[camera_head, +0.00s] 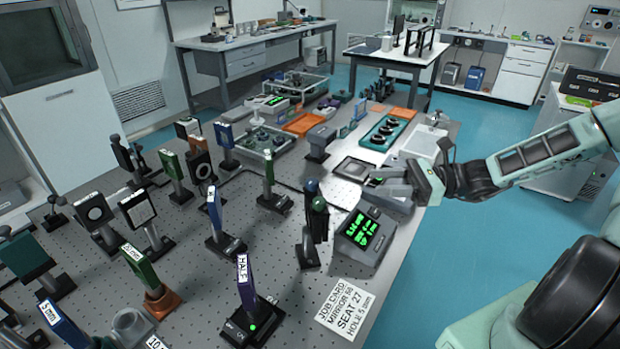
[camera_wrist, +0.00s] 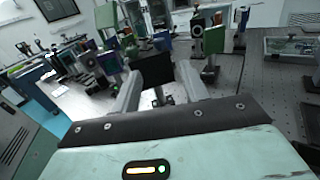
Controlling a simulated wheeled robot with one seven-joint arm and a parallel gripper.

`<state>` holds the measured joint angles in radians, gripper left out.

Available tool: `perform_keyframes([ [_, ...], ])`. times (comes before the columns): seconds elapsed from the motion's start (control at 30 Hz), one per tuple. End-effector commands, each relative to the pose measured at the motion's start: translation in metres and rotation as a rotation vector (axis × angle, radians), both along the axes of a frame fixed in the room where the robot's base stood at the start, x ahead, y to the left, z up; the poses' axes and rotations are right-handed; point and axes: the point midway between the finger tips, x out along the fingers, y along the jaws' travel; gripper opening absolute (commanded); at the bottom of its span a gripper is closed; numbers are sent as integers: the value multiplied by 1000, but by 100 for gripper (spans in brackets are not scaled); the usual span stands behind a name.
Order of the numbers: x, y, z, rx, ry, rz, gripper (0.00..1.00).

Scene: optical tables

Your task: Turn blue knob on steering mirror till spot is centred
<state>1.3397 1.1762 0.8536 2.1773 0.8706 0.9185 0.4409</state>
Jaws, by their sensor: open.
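The likely steering mirror is a dark post mount (camera_head: 308,250) near the middle of the table in the head view. A blue knob (camera_head: 312,187) tops it, with a green knob (camera_head: 319,204) just beside and below. My gripper (camera_head: 392,182) is to the right of the knobs, apart from them, near the table's right edge. In the wrist view my gripper (camera_wrist: 160,90) has its two fingers spread, with nothing clearly held between them. A dark block shows beyond the fingers; I cannot tell what it is. I cannot make out a light spot in either view.
A readout box (camera_head: 362,236) with green text stands right of the mount. A job card (camera_head: 347,308) lies in front of it. A HALF-labelled mount (camera_head: 245,290) and several other optics crowd the left. Blue floor is clear at right.

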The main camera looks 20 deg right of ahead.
Motion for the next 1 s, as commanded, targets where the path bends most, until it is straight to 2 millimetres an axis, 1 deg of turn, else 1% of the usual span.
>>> perform_keyframes([
  [0.03,2,10,2,2,0,5,44],
  [0.4,29,83,3,4,1,7,44],
  [0.6,42,119,2,2,2,6,44],
  [0.7,47,132,2,0,1,5,44],
  [0.8,51,141,1,-2,1,4,44],
  [1.0,53,148,0,-3,0,3,44],
])
